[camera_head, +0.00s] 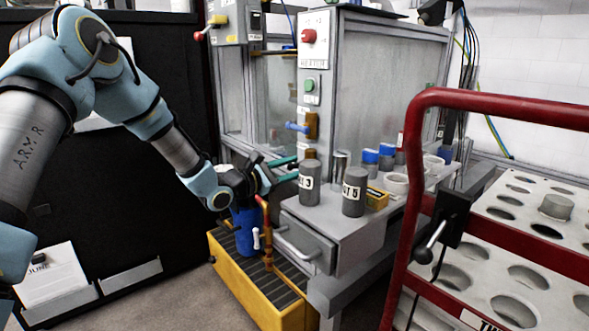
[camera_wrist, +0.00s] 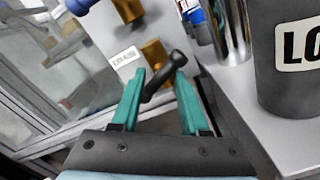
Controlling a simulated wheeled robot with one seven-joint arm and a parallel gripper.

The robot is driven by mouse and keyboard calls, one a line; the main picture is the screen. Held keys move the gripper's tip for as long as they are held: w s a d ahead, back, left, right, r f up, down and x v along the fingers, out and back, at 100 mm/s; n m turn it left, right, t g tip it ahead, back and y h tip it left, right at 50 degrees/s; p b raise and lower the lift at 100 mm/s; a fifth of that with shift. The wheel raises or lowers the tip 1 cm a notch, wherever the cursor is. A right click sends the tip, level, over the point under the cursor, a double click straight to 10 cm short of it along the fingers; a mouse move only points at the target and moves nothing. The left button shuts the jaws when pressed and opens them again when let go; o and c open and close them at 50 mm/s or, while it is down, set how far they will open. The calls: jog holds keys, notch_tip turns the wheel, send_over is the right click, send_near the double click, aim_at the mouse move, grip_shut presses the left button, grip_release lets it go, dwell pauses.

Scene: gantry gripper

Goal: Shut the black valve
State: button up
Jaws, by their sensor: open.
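The black valve's lever (camera_wrist: 165,79) shows in the wrist view, set slantwise on a brass body (camera_wrist: 154,52) beside a small label on the cabinet front. Its round knob is up and to the right. My gripper (camera_wrist: 160,90) is open, with one teal finger on either side of the lever; I cannot tell whether either finger touches it. In the head view my gripper (camera_head: 283,170) is close to the cabinet front, and the black valve is hidden or too small to tell.
A blue-handled valve (camera_head: 297,127) is just above. Grey canisters (camera_head: 354,193) stand on the bench close by on the right. A drawer (camera_head: 300,242), a blue container (camera_head: 245,233) and a yellow-edged grating (camera_head: 240,282) are below. A red rail (camera_head: 402,210) stands at right.

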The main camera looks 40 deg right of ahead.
jog(key=shift+d, duration=0.25)
grip_shut()
dwell(0.4)
